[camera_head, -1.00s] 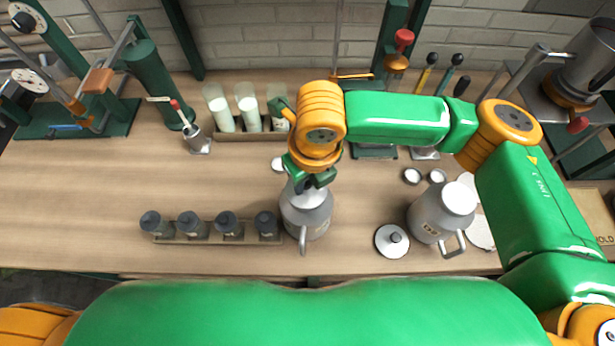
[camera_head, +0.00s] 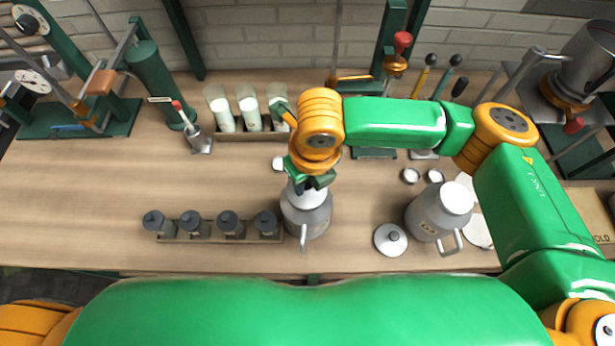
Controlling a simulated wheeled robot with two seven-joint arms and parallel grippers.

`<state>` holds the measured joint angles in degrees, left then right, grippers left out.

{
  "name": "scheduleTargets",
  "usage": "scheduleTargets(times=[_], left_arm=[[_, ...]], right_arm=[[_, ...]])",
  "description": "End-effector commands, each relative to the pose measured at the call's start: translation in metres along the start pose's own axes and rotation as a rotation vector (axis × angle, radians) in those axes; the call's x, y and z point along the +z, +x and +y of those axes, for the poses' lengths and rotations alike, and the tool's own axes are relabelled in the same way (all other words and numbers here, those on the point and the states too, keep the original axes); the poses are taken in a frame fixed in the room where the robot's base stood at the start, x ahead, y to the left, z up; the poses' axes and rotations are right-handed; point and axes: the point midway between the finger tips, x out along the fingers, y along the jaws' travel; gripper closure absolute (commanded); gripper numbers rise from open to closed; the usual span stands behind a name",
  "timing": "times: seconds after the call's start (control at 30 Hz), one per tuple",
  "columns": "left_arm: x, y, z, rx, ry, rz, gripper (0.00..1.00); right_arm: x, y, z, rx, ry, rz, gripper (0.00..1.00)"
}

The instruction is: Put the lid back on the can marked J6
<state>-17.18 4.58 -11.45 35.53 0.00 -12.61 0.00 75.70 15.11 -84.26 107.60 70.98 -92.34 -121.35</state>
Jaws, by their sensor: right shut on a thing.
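A grey metal can (camera_head: 306,218) with a side handle stands upright at the bench's middle. My right gripper (camera_head: 313,184) is directly over its mouth, pointing down and shut on a dark knob, which looks like that of a lid. The lid's body is mostly hidden, so I cannot tell if it is seated. A second grey can (camera_head: 432,217), with a white top surface and a small label, stands to the right. I cannot read J6 on either can. My left gripper is out of view.
A rack of small dark-capped jars (camera_head: 231,228) stands just left of the middle can. Small round dishes (camera_head: 411,176) lie behind the right can.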

Motion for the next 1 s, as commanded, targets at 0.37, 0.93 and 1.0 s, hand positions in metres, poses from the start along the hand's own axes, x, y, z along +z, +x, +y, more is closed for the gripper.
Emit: scheduleTargets(times=[0.37, 0.93, 1.0], left_arm=[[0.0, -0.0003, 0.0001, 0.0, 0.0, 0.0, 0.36], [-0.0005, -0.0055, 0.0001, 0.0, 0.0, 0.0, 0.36], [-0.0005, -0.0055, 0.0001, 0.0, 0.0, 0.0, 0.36]], right_arm=[[0.0001, 0.0, 0.0, 0.0, 0.0, 0.0, 1.0], [0.0002, 0.0008, 0.0002, 0.0, 0.0, -0.001, 1.0], [0.0002, 0.0008, 0.0001, 0.0, 0.0, -0.001, 0.61]])
